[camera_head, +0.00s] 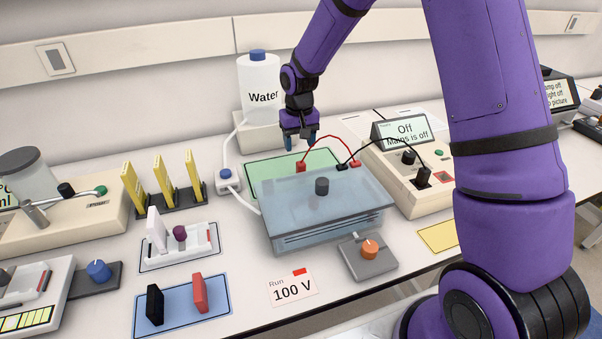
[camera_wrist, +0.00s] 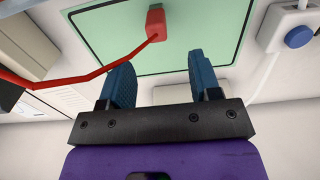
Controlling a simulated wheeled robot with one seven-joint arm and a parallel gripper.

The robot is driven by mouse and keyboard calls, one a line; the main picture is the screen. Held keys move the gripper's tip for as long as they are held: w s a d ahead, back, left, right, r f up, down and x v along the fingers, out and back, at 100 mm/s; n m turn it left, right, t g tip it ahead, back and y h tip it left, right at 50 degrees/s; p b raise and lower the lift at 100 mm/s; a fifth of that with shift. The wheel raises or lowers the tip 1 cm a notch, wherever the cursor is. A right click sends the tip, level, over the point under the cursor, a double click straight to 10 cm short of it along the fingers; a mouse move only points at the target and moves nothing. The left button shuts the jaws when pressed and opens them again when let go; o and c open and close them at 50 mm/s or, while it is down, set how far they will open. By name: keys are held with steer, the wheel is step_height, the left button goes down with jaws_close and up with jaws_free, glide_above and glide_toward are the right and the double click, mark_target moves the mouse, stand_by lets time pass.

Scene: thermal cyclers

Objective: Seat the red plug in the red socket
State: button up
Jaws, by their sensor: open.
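The red plug (camera_head: 301,167) is a small red block on a red lead, at the front of the green mat by the tank's back edge. In the wrist view the plug (camera_wrist: 155,22) shows over the mat, beyond the fingertips. My gripper (camera_head: 301,142) points down above the mat, behind the plug. It also shows in the wrist view (camera_wrist: 160,80), open and empty, apart from the plug.
A blue lidded tank (camera_head: 285,205) with a dark knob stands in front of the mat (camera_head: 262,168). A black plug (camera_head: 341,166) on a black lead is close by. A water bottle (camera_head: 259,85) stands behind. Red (camera_head: 200,293) and black (camera_head: 154,303) blocks stand at the front.

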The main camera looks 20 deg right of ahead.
mark_target(299, 163)
step_height(299, 163, down, 6)
steer(key=shift+r, duration=0.2)
steer(key=shift+d+f, duration=0.15)
steer(key=shift+f, duration=1.2)
steer(key=shift+d+f, duration=0.1)
steer(key=shift+f, duration=1.2)
steer(key=shift+c, duration=0.2)
jaws_close()
steer(key=shift+r, duration=0.1)
